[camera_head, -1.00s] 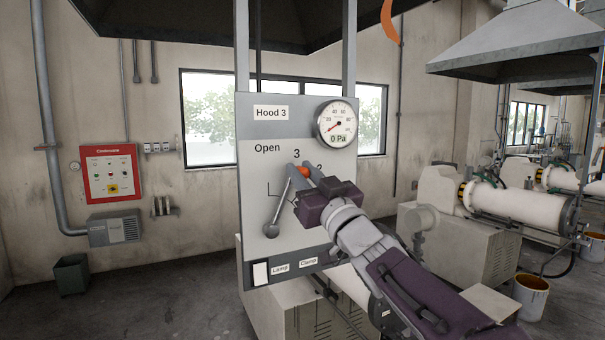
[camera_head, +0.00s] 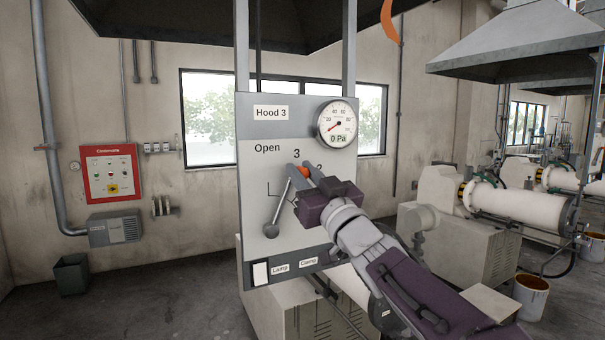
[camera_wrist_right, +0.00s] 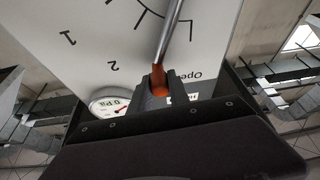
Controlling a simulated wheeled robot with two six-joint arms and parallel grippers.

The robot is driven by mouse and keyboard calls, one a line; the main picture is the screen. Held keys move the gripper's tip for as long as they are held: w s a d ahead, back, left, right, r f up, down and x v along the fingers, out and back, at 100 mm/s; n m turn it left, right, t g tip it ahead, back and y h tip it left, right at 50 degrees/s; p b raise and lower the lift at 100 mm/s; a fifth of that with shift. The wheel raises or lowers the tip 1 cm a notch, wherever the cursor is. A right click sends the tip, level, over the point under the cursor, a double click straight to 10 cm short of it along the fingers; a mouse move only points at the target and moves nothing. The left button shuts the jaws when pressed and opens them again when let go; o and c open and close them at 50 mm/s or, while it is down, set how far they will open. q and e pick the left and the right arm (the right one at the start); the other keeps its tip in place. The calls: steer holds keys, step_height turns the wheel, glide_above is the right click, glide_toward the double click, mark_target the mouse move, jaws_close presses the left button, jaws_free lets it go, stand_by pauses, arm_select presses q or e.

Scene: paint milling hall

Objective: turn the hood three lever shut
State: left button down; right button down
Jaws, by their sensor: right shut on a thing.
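The Hood 3 panel (camera_head: 258,180) stands upright in the middle of the head view, with a dial scale marked Open, 3 and 2. Its lever (camera_head: 281,205) has a grey hub low on the panel and a metal rod rising up and to the right. The rod ends in an orange-red knob (camera_head: 304,172) near the 3. My right gripper (camera_head: 306,171) is shut on this knob. The right wrist view shows the knob (camera_wrist_right: 159,82) between the fingers and the lever rod (camera_wrist_right: 170,40) running away from it. My left gripper is out of view.
A round gauge (camera_head: 337,124) reading 0 Pa sits at the panel's upper right. Labels for Lamp (camera_head: 280,268) and Clamp (camera_head: 308,261) are along its lower edge. A red control box (camera_head: 109,173) hangs on the wall at left. White milling machines stand at right.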

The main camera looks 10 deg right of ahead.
steer(key=shift+d+f, duration=0.1)
steer(key=shift+w+d+f+m+h+b, duration=0.15)
steer(key=shift+d+f+m+h+b, duration=0.15)
steer(key=shift+m, duration=0.25)
steer(key=shift+w+d+f+m+h+b, duration=0.2)
steer(key=shift+d+m+h+b, duration=0.15)
steer(key=shift+m, duration=0.2)
steer(key=w+d+f+m+h+b, duration=0.2)
steer(key=d+f+m+h+b, duration=0.4)
steer(key=f+m, duration=0.6)
steer(key=shift+w+d+m+g+h+b, duration=0.15)
steer(key=shift+d+m+g+h+b, duration=0.35)
steer(key=shift+m, duration=1.7)
steer(key=shift+a+f, duration=0.1)
steer(key=shift+a, duration=0.05)
steer(key=c, duration=1.2)
jaws_free()
steer(key=shift+c, duration=0.2)
